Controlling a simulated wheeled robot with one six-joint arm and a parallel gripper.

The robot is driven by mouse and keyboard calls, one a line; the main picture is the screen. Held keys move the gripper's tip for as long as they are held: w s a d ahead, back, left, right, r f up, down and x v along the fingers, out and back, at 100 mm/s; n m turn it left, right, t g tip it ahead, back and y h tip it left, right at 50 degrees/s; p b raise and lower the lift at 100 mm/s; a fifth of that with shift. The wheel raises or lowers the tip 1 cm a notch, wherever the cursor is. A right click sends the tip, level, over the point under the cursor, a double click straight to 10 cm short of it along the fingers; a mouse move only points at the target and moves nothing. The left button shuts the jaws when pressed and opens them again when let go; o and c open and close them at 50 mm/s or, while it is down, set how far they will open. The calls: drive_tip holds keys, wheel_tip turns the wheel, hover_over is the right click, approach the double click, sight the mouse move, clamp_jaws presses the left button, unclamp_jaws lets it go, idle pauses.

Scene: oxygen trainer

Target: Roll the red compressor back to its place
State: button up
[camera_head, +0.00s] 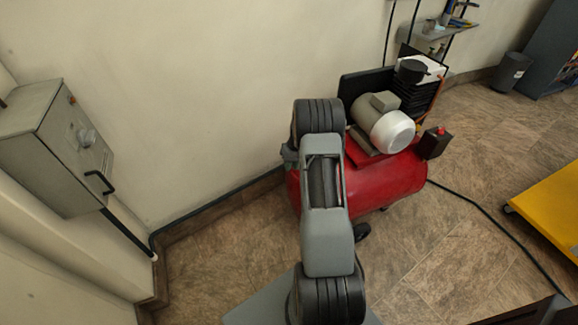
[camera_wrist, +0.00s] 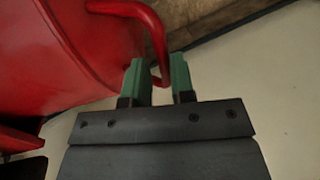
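The red compressor (camera_head: 392,183) stands on the tiled floor close to the wall, with a grey and white motor (camera_head: 384,124) on top. My arm covers its left end in the head view, and my gripper is hidden there. In the wrist view, the red tank (camera_wrist: 50,60) fills the upper left, and a bent red handle (camera_wrist: 155,35) comes off it. My gripper (camera_wrist: 160,68) has its two green fingers on either side of the handle's lower end.
A grey wall box (camera_head: 60,150) with a handle is at the left. A black cable (camera_head: 480,207) runs over the floor to the right of the compressor. A yellow platform (camera_head: 555,210) stands at the right edge. A dark bin (camera_head: 511,72) and a blue cabinet (camera_head: 556,50) are farther back.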

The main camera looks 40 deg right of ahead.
drive_tip(key=o, duration=0.3)
drive_tip(key=shift+d, duration=0.2)
drive_tip(key=shift+o, duration=0.4)
drive_tip(key=shift+a, duration=0.2)
wheel_tip(320, 180, up, 14)
drive_tip(key=d+p, duration=0.2)
drive_tip(key=p, duration=0.1)
drive_tip(key=shift+s+d+f, duration=0.2)
drive_tip(key=shift+s+d, duration=0.15)
